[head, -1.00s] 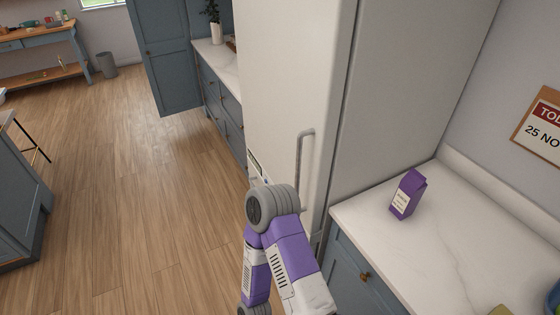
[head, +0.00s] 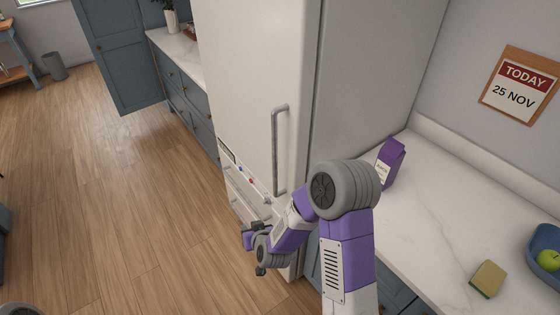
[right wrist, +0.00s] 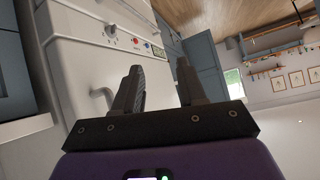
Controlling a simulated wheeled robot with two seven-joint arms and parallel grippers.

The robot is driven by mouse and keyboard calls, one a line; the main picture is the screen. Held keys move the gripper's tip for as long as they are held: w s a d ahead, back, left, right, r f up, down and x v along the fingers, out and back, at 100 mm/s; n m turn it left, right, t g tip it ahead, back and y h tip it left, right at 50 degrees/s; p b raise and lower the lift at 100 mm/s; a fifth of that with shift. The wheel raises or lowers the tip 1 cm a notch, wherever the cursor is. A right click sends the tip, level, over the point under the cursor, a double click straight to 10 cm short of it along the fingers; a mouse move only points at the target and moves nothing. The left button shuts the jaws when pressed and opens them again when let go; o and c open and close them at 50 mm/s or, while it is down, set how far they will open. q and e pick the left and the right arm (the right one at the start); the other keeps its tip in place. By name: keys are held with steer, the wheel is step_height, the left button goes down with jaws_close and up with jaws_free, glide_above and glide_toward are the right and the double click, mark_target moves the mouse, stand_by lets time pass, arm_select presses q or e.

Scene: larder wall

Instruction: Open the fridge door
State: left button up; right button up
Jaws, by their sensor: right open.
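The fridge (head: 245,80) is tall and white, with its door shut. A vertical bar handle (head: 275,150) runs along the right side of its front. Lower drawer handles (head: 240,195) show beneath a strip of small coloured magnets or controls. My right gripper (head: 250,232) is in front of the lower fridge front, below the long handle and apart from it. In the right wrist view its two dark fingers (right wrist: 158,90) are spread with nothing between them. My left gripper is out of view.
A white counter (head: 435,220) right of the fridge bears a purple carton (head: 389,165), a sponge (head: 488,279) and a blue bowl (head: 545,265) with a green apple. Blue cabinets (head: 185,105) stand left of the fridge. The wooden floor (head: 120,200) ahead is clear.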

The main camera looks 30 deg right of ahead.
steer(key=w+d+r+m+t+h+b, duration=0.1)
steer(key=w+d+r+t+h, duration=0.15)
steer(key=r, duration=0.35)
steer(key=w+d+r+t+h+b, duration=0.1)
steer(key=d+r+h, duration=0.1)
steer(key=d+r, duration=0.25)
steer(key=m+t+h, duration=0.2)
steer(key=h, duration=0.1)
glide_toward(275, 155)
steer(key=x, duration=0.4)
steer(key=b+x, duration=0.1)
steer(key=x, duration=0.4)
steer(key=shift+w+d+r, duration=0.1)
steer(key=shift+w, duration=0.05)
steer(key=shift+x, duration=0.8)
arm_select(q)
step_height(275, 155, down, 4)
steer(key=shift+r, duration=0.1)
arm_select(e)
steer(key=shift+c, duration=0.2)
jaws_close()
